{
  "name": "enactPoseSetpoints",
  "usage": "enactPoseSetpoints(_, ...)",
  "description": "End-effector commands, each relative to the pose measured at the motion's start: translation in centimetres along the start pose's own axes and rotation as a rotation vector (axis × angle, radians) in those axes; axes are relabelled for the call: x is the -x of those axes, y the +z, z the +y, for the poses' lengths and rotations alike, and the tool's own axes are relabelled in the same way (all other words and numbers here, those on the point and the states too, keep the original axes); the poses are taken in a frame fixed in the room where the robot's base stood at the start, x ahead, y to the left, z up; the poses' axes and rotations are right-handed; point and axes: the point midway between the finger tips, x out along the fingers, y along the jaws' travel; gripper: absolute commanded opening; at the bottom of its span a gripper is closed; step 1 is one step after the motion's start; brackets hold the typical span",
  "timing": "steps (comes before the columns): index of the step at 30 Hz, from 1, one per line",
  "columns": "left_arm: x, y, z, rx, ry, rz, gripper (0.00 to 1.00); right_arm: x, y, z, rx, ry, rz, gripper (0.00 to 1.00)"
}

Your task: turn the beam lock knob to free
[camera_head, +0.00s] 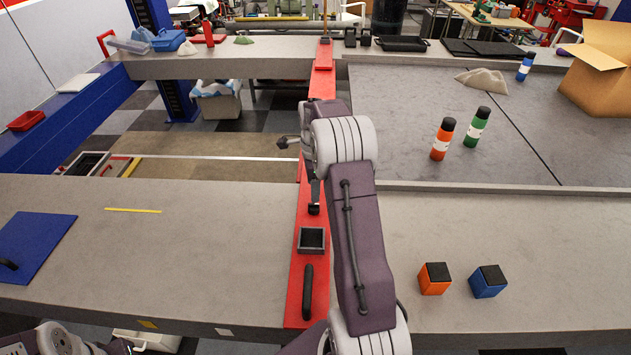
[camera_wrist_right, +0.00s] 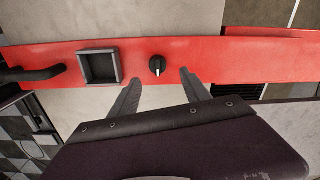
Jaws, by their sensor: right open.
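The red beam (camera_head: 322,85) runs from the near counter across the gap to the far counter. The lock knob (camera_wrist_right: 157,66) is a small round black knob on it, beside a square grey-rimmed recess (camera_wrist_right: 99,68). Its white mark points towards my right gripper in the right wrist view. My right gripper (camera_wrist_right: 160,88) is open and empty, its two fingers apart with the knob seen between and just beyond their tips. I cannot tell whether they touch it. In the head view my right arm hides part of the beam. My left gripper is not in view.
A black handle (camera_head: 307,290) stands on the beam's near end. An orange block (camera_head: 435,279) and a blue block (camera_head: 488,282) sit right of my arm. Orange (camera_head: 442,140) and green (camera_head: 477,127) bottles stand farther back. A blue panel (camera_head: 33,245) lies at left.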

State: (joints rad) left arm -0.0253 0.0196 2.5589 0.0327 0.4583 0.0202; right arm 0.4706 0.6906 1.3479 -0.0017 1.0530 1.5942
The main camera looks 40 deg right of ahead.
Motion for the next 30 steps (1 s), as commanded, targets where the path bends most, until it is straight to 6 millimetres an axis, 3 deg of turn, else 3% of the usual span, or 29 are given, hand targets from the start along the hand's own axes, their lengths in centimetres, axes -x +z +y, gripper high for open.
enactPoseSetpoints(8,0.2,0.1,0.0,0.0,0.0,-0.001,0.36,-1.0,-0.4,-0.1,-0.013,0.003,0.0,0.55)
enactPoseSetpoints(16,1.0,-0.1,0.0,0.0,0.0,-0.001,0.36,-6.5,-0.4,0.0,-0.011,0.006,0.0,0.55)
enactPoseSetpoints(21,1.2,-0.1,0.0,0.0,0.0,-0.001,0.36,-8.6,-0.3,-0.1,-0.011,0.002,0.0,0.55)
enactPoseSetpoints(30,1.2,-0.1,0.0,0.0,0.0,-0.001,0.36,-9.2,-0.3,-0.1,-0.01,0.0,0.0,0.55)
